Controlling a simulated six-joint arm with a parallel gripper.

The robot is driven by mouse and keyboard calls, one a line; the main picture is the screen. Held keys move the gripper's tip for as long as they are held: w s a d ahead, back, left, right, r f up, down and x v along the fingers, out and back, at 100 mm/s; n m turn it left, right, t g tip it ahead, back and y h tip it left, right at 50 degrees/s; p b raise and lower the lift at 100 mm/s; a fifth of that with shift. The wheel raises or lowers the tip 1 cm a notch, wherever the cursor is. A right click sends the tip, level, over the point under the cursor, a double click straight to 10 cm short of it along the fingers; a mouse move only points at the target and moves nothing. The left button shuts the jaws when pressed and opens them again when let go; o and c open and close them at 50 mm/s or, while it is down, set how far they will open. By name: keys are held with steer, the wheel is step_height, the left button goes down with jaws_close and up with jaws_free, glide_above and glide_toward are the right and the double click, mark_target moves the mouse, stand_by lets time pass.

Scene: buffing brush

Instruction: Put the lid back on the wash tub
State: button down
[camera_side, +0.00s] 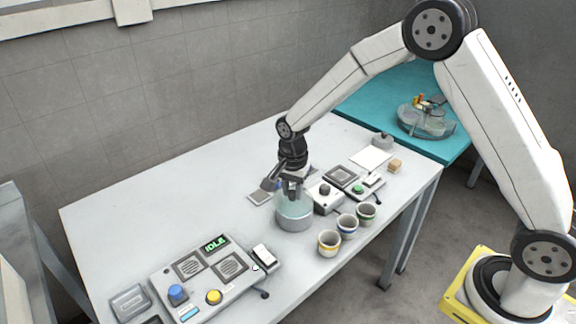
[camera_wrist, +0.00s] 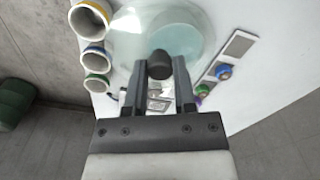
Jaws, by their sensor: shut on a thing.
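The wash tub (camera_side: 294,222) is a round grey tub standing on the white table. The clear glass lid (camera_side: 282,202) is directly over it, with my gripper (camera_side: 293,190) above. In the wrist view, my gripper (camera_wrist: 160,78) is shut on the lid's dark round knob (camera_wrist: 160,64). The clear lid (camera_wrist: 122,45) spreads out beyond the fingers, and a pale teal disc (camera_wrist: 178,38) shows through it. The lid's rim is near the tub's top in the side view; I cannot tell whether it touches or is fully seated.
Three cups with yellow (camera_side: 329,243), blue (camera_side: 347,225) and green (camera_side: 366,212) bands stand close right of the tub. A control panel (camera_side: 205,275) reading IDLE is at front left. The left rear table is clear.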

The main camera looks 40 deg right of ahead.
steer(key=w+d, duration=0.4)
steer(key=d, duration=0.1)
steer(key=shift+f, duration=0.15)
steer(key=shift+f, duration=0.2)
steer(key=shift+a+f, duration=0.1)
steer(key=shift+f, duration=2.85)
steer(key=shift+f, duration=0.2)
stand_by(0.3)
jaws_free()
stand_by(0.4)
steer(key=shift+r, duration=0.2)
